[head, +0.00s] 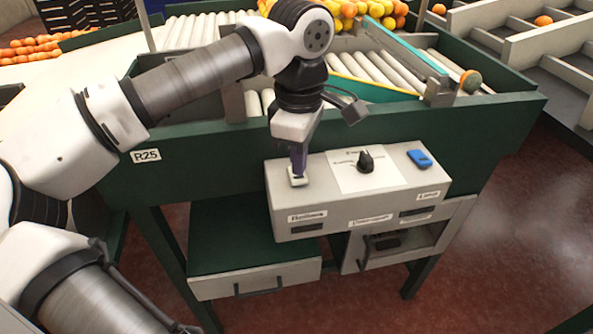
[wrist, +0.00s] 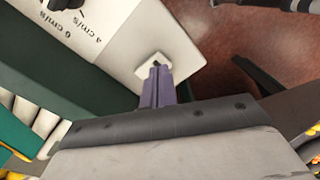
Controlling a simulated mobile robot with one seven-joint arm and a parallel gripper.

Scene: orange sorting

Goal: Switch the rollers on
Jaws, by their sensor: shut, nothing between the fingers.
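The rollers (head: 380,72) lie in the green sorting table, with a pile of oranges and yellow fruit behind them. A grey control box (head: 340,222) is fixed on the table's front. At its left end is a pale rocker switch (head: 298,181), above a label that seems to read "Rollers"; the switch also shows in the wrist view (wrist: 144,70). My gripper (head: 298,170) is shut and empty, pointing down with its purple fingertips at the switch. The fingertips cover part of it in the wrist view (wrist: 157,72). I cannot tell whether they touch it or which way it is set.
A black knob (head: 366,160) on a white dial plate and a blue switch (head: 419,158) sit further right on the box. Below are a drawer (head: 255,279) and an open compartment (head: 410,243). A round fruit (head: 471,81) sits by the rollers' right end.

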